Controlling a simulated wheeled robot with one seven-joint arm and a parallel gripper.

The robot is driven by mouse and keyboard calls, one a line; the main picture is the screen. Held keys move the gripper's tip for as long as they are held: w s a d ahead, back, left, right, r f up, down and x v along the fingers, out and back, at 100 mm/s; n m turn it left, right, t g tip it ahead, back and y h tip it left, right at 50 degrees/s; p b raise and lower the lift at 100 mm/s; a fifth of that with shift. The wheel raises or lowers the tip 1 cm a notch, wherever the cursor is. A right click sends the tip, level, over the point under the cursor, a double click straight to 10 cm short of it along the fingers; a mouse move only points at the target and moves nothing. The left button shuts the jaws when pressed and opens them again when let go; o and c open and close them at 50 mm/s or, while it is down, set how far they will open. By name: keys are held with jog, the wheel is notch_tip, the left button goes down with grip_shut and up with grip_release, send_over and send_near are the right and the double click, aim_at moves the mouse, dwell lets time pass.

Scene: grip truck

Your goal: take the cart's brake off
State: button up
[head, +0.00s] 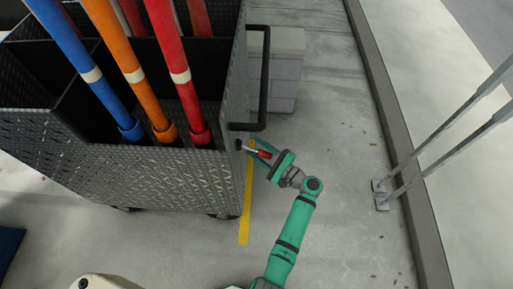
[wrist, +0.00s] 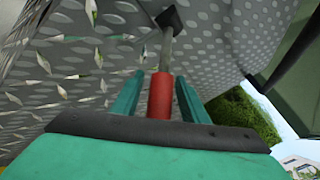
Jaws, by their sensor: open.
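The cart (head: 130,160) is a dark tread-plate metal box on wheels at the left of the head view. Its brake lever, with a red grip (head: 263,154) on a pale metal rod, sticks out from the cart's right end, below the black push handle (head: 265,80). My green gripper (head: 266,160) is at the lever. In the wrist view the red grip (wrist: 161,95) lies between my two open fingers (wrist: 158,98), with a gap on both sides. The rod (wrist: 166,50) runs up to a dark pivot block (wrist: 174,18) on the cart's plate.
Blue, orange and red poles (head: 180,85) stand in the cart's compartments. A grey block stack (head: 286,65) stands behind the handle. A yellow line (head: 247,200) runs along the floor beside the cart. Open floor lies right, up to a kerb (head: 400,160) and metal posts (head: 440,150).

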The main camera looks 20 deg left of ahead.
jog(key=shift+a, duration=0.1)
grip_shut()
